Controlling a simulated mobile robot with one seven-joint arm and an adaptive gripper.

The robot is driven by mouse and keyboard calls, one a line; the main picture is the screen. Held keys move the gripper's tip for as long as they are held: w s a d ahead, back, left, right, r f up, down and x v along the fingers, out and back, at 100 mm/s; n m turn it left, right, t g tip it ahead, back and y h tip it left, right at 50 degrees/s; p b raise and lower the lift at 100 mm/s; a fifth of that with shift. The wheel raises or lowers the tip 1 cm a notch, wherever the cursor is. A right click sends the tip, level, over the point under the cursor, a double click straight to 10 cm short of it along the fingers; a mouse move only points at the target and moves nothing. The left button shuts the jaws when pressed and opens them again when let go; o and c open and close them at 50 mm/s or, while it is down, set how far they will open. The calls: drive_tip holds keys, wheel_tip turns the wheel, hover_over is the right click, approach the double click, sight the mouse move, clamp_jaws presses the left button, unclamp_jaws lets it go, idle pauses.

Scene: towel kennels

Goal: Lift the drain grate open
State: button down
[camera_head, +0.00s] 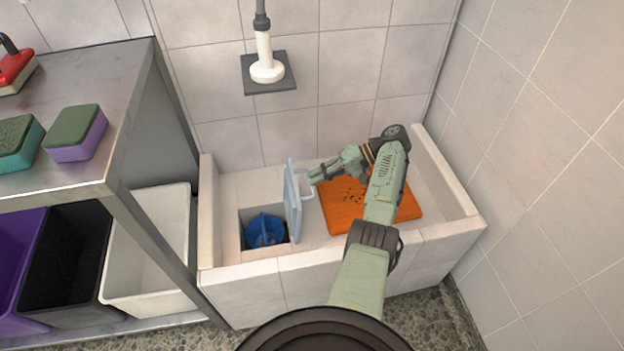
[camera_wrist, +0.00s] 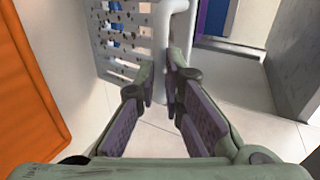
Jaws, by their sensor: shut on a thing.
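The drain grate (camera_head: 292,205) is a light grey perforated plate. It stands nearly upright at the right edge of the square drain opening (camera_head: 250,217) in the tiled basin. Its pale bar handle (camera_head: 307,192) faces right, towards my arm. My gripper (camera_head: 313,176) is at the upper part of this handle. In the wrist view, my gripper (camera_wrist: 160,82) is shut on the light handle (camera_wrist: 178,30), with the perforated grate (camera_wrist: 122,38) just behind and left of it. A blue basket-like insert (camera_head: 264,229) shows inside the opening. The fingers partly hide the handle.
An orange mat (camera_head: 342,220) with dark specks lies right of the grate, under my arm. The basin's raised rim (camera_head: 290,262) surrounds them. A metal table (camera_head: 60,180) with sponges stands left, above a white bin (camera_head: 150,250). A white fixture (camera_head: 267,68) hangs above.

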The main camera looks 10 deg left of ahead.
drive_tip(key=shift+s+a+f, duration=0.1)
drive_tip(key=shift+f, duration=0.55)
drive_tip(key=shift+s+a+f, duration=0.1)
drive_tip(key=shift+f, duration=0.5)
drive_tip(key=c, duration=1.8)
unclamp_jaws()
drive_tip(key=shift+a+f, duration=0.1)
drive_tip(key=shift+f, duration=0.1)
drive_tip(key=shift+o, duration=0.7)
drive_tip(key=shift+r, duration=0.1)
drive_tip(key=v, duration=0.8)
drive_tip(key=shift+r, duration=0.35)
drive_tip(key=shift+w, duration=0.15)
